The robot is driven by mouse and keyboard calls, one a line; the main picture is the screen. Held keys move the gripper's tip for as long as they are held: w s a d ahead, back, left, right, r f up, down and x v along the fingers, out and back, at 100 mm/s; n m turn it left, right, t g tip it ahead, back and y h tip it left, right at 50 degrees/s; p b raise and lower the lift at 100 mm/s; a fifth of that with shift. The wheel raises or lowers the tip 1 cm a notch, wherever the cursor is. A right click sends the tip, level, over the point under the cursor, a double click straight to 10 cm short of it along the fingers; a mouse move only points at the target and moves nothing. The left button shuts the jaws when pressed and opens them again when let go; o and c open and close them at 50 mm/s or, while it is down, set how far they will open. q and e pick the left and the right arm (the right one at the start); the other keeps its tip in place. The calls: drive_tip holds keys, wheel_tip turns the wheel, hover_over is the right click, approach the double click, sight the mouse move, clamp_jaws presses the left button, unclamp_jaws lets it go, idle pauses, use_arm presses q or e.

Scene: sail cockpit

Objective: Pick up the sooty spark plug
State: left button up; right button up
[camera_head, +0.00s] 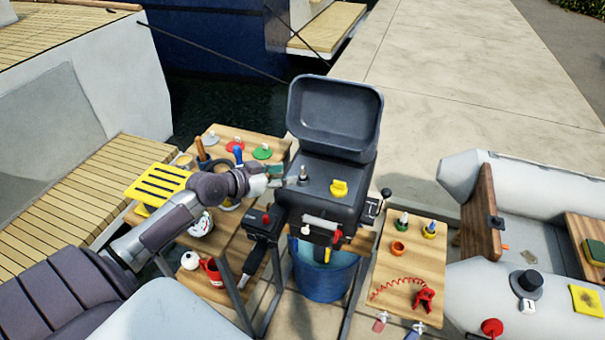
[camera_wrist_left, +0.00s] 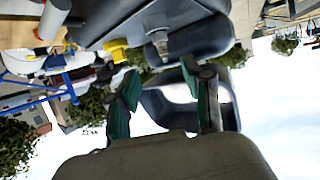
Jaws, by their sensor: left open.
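A small dark grey spark plug (camera_head: 303,174) stands upright on top of the black outboard motor (camera_head: 322,193), left of a yellow cap (camera_head: 339,188). I cannot make out soot on it. In the left wrist view the plug (camera_wrist_left: 158,42) shows as a grey metal piece beside the yellow cap (camera_wrist_left: 117,50). My left gripper (camera_head: 284,177) is open and empty, just left of the plug in the head view. In the left wrist view its teal-padded fingers (camera_wrist_left: 160,78) point toward the plug, which appears beyond and between them. My right gripper is not in view.
The motor's open black cowl (camera_head: 334,112) rises behind the plug. A blue bucket (camera_head: 323,272) stands under the motor. A wooden board (camera_head: 412,262) at right holds two plug-like pieces, an orange cup and a red clip with a coiled lead. Cluttered wooden shelves (camera_head: 228,252) stand at left.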

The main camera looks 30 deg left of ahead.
sight(302, 170)
use_arm(q)
drive_tip(key=x, duration=0.3)
drive_tip(key=shift+w, duration=0.1)
drive_tip(key=shift+w+f+p, duration=0.35)
drive_tip(key=shift+w+p, duration=0.05)
drive_tip(key=shift+w, duration=0.15)
drive_tip(key=x, duration=0.3)
drive_tip(key=shift+w+a+f+p, duration=0.1)
drive_tip(key=shift+w+f+p, duration=0.1)
drive_tip(key=shift+f+p, duration=0.15)
drive_tip(key=shift+w+f, duration=0.2)
drive_tip(key=shift+w, duration=0.05)
drive_tip(key=shift+s, duration=0.1)
drive_tip(key=shift+c, duration=0.5)
clamp_jaws()
